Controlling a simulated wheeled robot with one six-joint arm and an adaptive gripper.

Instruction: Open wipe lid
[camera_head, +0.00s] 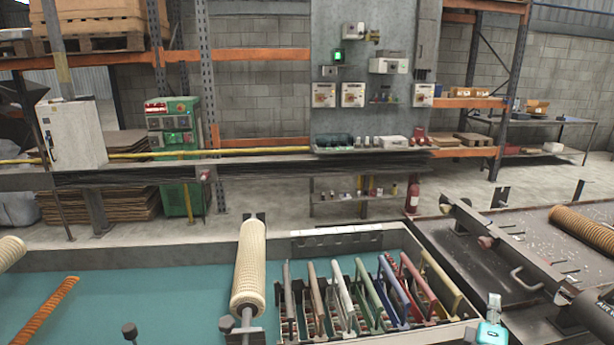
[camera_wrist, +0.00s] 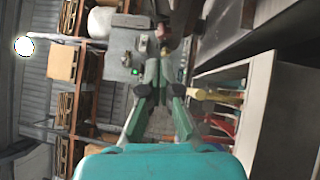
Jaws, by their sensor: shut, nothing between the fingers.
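I cannot pick out a wipe container or its lid in either view. My gripper (camera_head: 494,301) shows at the bottom right of the head view, with its teal body below and its small fingers pointing up. It is beside the right end of the rack of coloured handles, and I see nothing held in it. In the wrist view my gripper (camera_wrist: 158,72) has its green fingers closed together and empty. The wrist picture is turned sideways.
A pale rack (camera_head: 465,329) holds several coloured handles. A cream mesh roll (camera_head: 249,270) lies left of it on the teal bench top (camera_head: 150,300). A dark metal table (camera_head: 530,240) with an orange roll (camera_head: 582,231) is at right. Behind is a wall panel with a shelf (camera_head: 370,150).

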